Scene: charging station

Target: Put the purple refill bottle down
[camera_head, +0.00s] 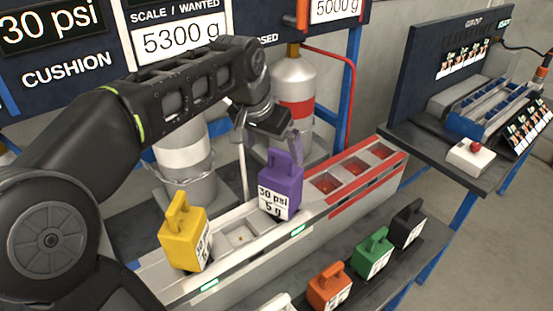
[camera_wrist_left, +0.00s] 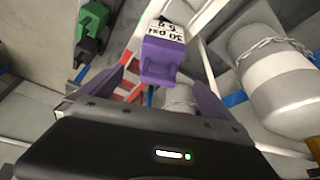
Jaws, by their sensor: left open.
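The purple refill bottle (camera_head: 281,186) stands upright on the white tray section of the long bench unit, with a label reading "30 psi 5 g". My left gripper (camera_head: 272,137) is right behind and above it, with its purple-grey fingers apart. In the left wrist view the bottle (camera_wrist_left: 162,58) lies ahead of the open fingers (camera_wrist_left: 165,90), which are spread on both sides of its near end. Whether a finger touches it, I cannot tell. My right gripper is in neither view.
A yellow bottle (camera_head: 184,236) stands to the left on the same unit, beside an empty square recess (camera_head: 238,237). Red-rimmed compartments (camera_head: 355,167) lie to the right. Orange (camera_head: 330,287), green (camera_head: 373,254) and black (camera_head: 407,226) bottles stand on the front shelf. Tall cylinders (camera_head: 293,84) stand behind.

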